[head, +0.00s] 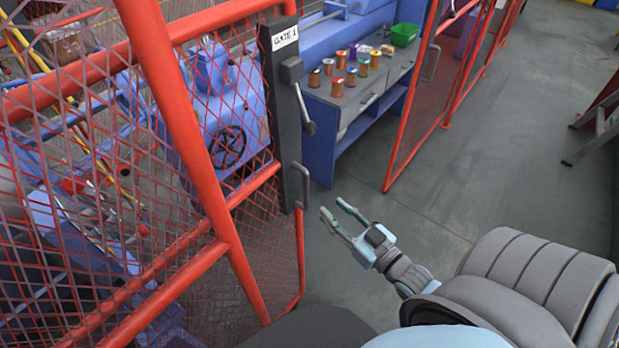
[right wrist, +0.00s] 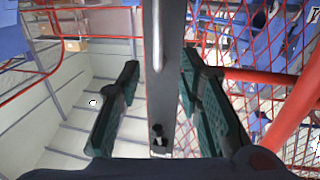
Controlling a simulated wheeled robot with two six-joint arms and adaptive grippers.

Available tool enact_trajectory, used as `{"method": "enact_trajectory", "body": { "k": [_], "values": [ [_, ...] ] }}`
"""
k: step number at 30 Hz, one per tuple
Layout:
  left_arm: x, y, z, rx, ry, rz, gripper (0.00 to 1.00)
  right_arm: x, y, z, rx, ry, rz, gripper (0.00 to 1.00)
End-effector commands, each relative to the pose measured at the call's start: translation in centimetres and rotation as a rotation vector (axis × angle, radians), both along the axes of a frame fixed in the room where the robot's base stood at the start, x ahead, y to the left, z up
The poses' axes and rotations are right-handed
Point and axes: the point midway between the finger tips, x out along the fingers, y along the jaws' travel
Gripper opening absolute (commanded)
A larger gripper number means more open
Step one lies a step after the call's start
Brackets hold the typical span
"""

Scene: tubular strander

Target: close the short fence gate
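A red mesh fence panel (head: 222,215) fills the left of the head view. Its right end carries a dark upright plate (head: 284,150) labelled GATE 1, with a lever (head: 304,108) and a grey pull handle (head: 304,188). An open gap separates it from another red-framed mesh panel (head: 412,110) with its own handle (head: 432,64). Which panel is the short gate is unclear. My right gripper (head: 333,208) is open, just right of the pull handle. In the right wrist view, its spread fingers (right wrist: 160,64) flank a grey upright bar (right wrist: 157,110); contact is not visible. My left gripper is out of view.
Behind the gap stands a blue workbench (head: 345,105) with several spools and a green bin (head: 403,34). Blue machinery (head: 225,110) is behind the left mesh. The grey floor (head: 480,165) is clear to the right, up to a ladder-like stand (head: 597,130).

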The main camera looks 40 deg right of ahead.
Motion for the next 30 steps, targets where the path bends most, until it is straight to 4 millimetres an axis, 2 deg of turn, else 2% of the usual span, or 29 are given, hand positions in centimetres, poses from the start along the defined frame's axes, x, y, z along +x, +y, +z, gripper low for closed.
{"method": "enact_trajectory", "body": {
  "k": [6, 9, 12, 17, 25, 30],
  "values": [
    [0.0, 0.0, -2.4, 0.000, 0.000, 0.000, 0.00, 6.7, 0.6, -0.6, -0.001, -0.005, 0.000, 0.33],
    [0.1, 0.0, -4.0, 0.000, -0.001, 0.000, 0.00, 8.9, 0.8, -0.8, -0.001, -0.005, 0.000, 0.33],
    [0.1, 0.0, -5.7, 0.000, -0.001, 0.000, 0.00, 10.1, 0.9, -0.9, 0.000, -0.003, 0.001, 0.33],
    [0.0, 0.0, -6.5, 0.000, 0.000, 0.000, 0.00, 11.0, 1.0, -0.5, 0.001, 0.000, 0.000, 0.33],
    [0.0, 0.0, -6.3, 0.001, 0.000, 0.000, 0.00, 11.1, 1.0, -0.1, 0.001, 0.001, 0.000, 0.33],
    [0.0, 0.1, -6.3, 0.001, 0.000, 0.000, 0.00, 11.1, 1.0, -0.1, 0.001, 0.001, 0.000, 0.06]
  ]
}}
